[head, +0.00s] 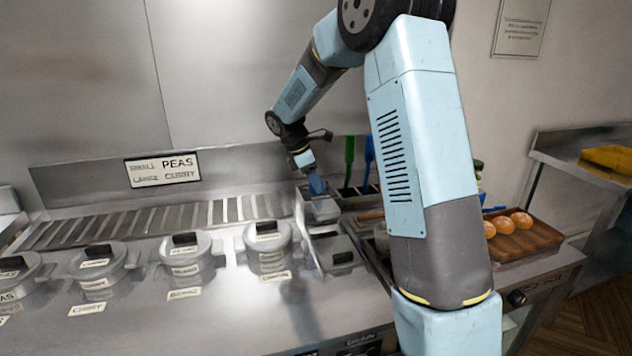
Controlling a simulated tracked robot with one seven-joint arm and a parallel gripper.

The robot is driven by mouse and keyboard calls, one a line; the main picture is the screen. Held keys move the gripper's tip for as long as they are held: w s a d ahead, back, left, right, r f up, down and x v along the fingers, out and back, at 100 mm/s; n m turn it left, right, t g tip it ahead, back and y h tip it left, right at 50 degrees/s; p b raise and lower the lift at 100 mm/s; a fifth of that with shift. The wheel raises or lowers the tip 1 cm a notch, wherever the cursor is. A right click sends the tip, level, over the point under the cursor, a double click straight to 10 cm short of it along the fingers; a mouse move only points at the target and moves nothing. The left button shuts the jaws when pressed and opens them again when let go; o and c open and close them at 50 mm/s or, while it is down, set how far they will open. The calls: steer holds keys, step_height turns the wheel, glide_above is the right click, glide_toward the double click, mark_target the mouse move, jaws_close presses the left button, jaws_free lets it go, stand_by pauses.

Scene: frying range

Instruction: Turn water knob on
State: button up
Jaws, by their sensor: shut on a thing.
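My gripper (316,186) is at the back of the counter, low over a small steel container (320,207). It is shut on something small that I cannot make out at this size. A blue patch shows at its tip, and I cannot tell whether that is a finger or a held thing. I cannot pick out a water knob for certain. A dark knob (517,298) sits on the front panel at the right, but its function is not readable.
Several lidded pots (186,258) stand in a row on the steel counter (225,320). Green (349,150) and blue (369,158) handles stand upright right of my gripper. A wooden board (535,236) with buns lies at the right. My arm hides part of the counter.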

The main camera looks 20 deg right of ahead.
steer(key=m, duration=0.1)
steer(key=m+g, duration=0.1)
steer(key=m, duration=0.2)
steer(key=shift+w+g, duration=0.25)
steer(key=shift+g, duration=0.05)
steer(key=m, duration=0.2)
steer(key=m+g+y, duration=0.1)
steer(key=m, duration=0.1)
steer(key=shift+d+m+y, duration=0.1)
steer(key=shift+m+y, duration=0.2)
steer(key=shift+m, duration=0.1)
steer(key=m, duration=0.2)
steer(key=m+g+y, duration=0.1)
steer(key=m, duration=0.1)
steer(key=shift+w+d+r+y, duration=0.1)
steer(key=shift+w+d+y, duration=0.05)
steer(key=shift+y, duration=0.15)
steer(key=shift+m+y, duration=0.7)
steer(key=shift+m, duration=1.3)
steer(key=o, duration=1)
steer(key=shift+o, duration=0.2)
